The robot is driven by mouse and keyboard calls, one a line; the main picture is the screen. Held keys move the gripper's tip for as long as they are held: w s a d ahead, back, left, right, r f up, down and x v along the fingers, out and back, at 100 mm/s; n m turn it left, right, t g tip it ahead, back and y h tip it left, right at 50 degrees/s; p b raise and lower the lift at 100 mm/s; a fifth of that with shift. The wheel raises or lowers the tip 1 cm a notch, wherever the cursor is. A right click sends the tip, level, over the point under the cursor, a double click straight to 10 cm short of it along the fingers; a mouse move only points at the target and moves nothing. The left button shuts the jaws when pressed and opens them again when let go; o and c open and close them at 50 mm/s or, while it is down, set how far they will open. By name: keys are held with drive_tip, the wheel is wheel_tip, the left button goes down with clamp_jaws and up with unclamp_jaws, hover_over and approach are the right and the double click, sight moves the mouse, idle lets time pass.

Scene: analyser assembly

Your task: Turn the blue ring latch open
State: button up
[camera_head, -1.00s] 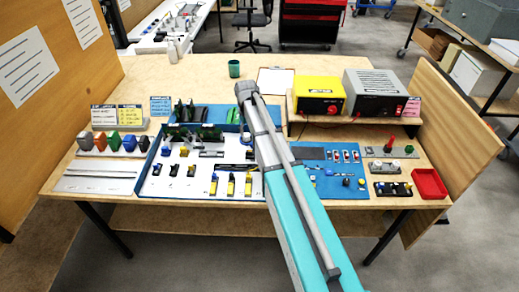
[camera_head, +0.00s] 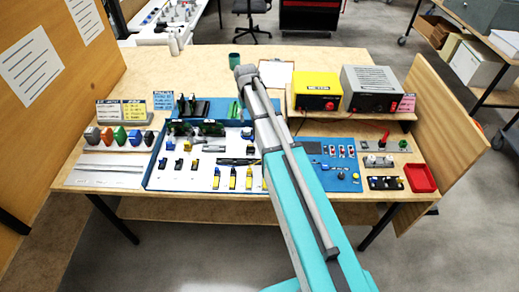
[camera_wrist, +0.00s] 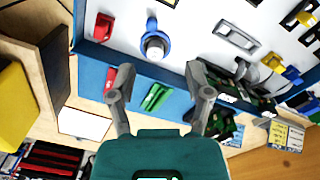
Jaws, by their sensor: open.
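The blue ring latch (camera_wrist: 153,43) shows in the wrist view as a blue ring around a pale round knob, with a short blue tab pointing up. It sits on a white panel, above and between my fingertips in the picture. My gripper (camera_wrist: 160,72) is open, with its two grey fingers apart and nothing between them. The fingertips look short of the ring; I cannot tell the height gap. In the head view my arm covers part of the panel, and I cannot make out the fingers there.
Red (camera_wrist: 103,27) and green (camera_wrist: 156,97) parts lie near the ring. In the head view a yellow box (camera_head: 318,91) and a grey box (camera_head: 374,88) stand on a shelf at right. A red tray (camera_head: 420,178) lies at the front right.

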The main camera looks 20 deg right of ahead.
drive_tip(key=s+a+r+m+p, duration=0.1)
drive_tip(key=s, duration=1)
drive_tip(key=s+a+r+m+p, duration=0.1)
drive_tip(key=s+r+p, duration=0.1)
drive_tip(key=s, duration=0.9)
drive_tip(key=shift+r, duration=0.2)
drive_tip(key=shift+s+a, duration=0.1)
drive_tip(key=shift+s, duration=0.15)
